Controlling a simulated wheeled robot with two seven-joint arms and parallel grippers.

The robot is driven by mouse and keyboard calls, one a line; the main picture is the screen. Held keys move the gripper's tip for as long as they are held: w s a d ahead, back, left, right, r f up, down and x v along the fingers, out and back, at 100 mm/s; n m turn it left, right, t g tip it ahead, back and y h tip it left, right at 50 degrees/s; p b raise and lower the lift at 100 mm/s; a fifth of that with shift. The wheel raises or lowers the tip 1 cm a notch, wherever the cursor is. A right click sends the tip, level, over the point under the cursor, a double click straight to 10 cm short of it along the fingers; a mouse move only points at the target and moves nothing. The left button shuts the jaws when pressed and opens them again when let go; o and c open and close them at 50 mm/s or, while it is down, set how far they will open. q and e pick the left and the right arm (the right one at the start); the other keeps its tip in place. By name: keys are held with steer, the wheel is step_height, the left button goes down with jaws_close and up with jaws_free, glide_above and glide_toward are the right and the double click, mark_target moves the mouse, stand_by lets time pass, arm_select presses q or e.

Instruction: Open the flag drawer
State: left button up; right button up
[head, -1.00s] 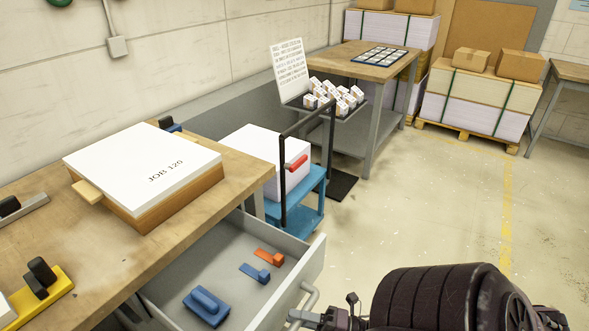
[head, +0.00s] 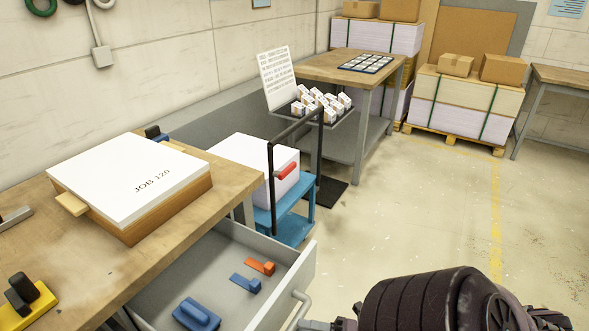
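The grey flag drawer (head: 308,262) is pulled out from under the wooden bench at the lower left, its inside open to view. It holds an orange flag-like piece (head: 261,267), a smaller blue piece (head: 246,284) and a larger blue block-shaped tool (head: 196,314). The drawer's grey bar handle (head: 301,305) is on its front. My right gripper (head: 318,325) is at the bottom edge, close beside the lower handle. Its fingertips are partly cut off, so its grip and contact are unclear. My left gripper is out of view.
A paper stack marked JOB 120 (head: 130,178) lies on the bench (head: 100,270). A blue cart (head: 293,222) with a white box and a black stand are just behind the drawer. Open floor (head: 410,220) lies to the right.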

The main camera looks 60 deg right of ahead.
steer(key=shift+b+v, duration=0.3)
steer(key=shift+v, duration=1.75)
